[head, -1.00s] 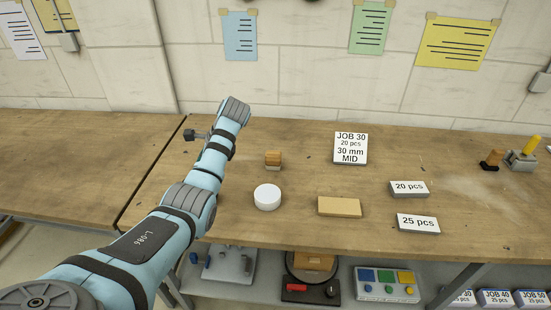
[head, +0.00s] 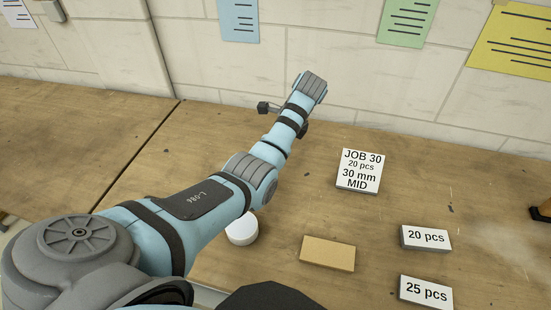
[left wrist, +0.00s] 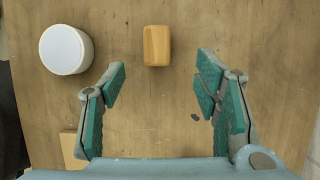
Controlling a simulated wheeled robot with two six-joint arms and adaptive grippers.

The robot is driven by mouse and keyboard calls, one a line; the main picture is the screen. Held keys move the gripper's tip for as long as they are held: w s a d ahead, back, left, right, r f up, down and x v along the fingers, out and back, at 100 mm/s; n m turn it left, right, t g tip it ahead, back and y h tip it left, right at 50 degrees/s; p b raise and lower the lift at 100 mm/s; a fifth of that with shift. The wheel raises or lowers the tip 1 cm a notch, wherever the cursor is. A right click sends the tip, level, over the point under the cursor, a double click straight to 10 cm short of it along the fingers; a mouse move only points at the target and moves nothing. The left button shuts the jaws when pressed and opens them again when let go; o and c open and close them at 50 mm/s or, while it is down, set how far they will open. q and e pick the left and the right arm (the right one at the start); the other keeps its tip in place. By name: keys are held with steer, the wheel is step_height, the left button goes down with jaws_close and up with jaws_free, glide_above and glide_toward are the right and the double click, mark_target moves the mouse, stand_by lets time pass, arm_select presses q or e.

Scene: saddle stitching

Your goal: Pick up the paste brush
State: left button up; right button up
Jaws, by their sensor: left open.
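The paste brush (left wrist: 157,45) appears in the left wrist view as a short, rounded orange-brown wooden block, seen from above at the top centre. In the head view it is hidden behind my left arm. My left gripper (left wrist: 161,76) is open and empty. In the left wrist view its two teal-padded fingers are spread to either side, and the brush lies beyond the fingertips, roughly between their lines and untouched. The fingers are hidden in the head view. My right gripper is not in view.
A white round pot (head: 242,232) stands near the brush, also in the left wrist view (left wrist: 66,49). A tan block (head: 327,253) lies right of it. A JOB 30 card (head: 360,171) and two count signs, 20 pcs (head: 426,238) and 25 pcs (head: 425,292), stand further right.

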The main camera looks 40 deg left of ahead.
arm_select(q)
steer(key=b+x, duration=0.3)
steer(key=shift+w+a+f, duration=0.1)
steer(key=shift+f, duration=0.25)
steer(key=shift+s+a+f+b, duration=0.2)
steer(key=shift+s+f+b, duration=0.15)
steer(key=shift+f, duration=0.15)
steer(key=shift+s+a+f+b, duration=0.2)
steer(key=shift+f+b, duration=0.1)
steer(key=shift+f, duration=0.15)
steer(key=shift+s+a+f, duration=0.5)
steer(key=shift+s+f, duration=0.2)
steer(key=shift+f, duration=0.15)
steer(key=f, duration=0.2)
steer(key=a+f, duration=0.1)
steer(key=f, duration=0.1)
steer(key=f+b, duration=0.1)
steer(key=shift+w+a+f, duration=0.35)
steer(key=shift+w+f, duration=0.05)
steer(key=shift+f, duration=0.1)
steer(key=shift+s+a, duration=0.1)
steer(key=shift+s, duration=0.15)
steer(key=shift+c, duration=0.6)
steer(key=c, duration=1.2)
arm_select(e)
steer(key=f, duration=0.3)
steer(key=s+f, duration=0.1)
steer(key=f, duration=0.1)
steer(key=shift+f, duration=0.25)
